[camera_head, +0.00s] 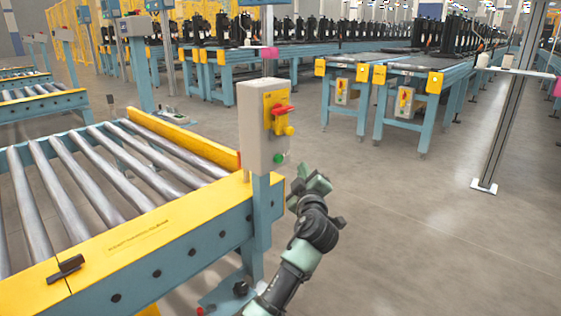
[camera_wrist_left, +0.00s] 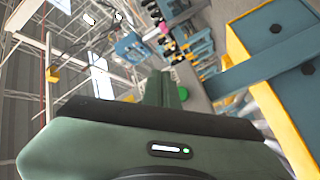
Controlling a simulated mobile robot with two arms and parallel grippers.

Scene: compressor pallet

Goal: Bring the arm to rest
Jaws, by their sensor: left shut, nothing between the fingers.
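My left gripper (camera_head: 312,180) is at the top of my dark and pale-green arm, just right of the grey control box (camera_head: 262,140) in the head view. The gripper is shut and empty, with a gap of floor between it and the box. In the left wrist view the closed fingers (camera_wrist_left: 162,92) show above the green gripper body. The box carries a red switch on a yellow plate and a green button. My right gripper is not in view.
A roller conveyor (camera_head: 150,232) with yellow and blue rails fills the left, close to my arm. Other conveyors (camera_head: 400,70) carrying black units stand at the back. A grey post (camera_head: 505,125) stands at the right. The floor between is clear.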

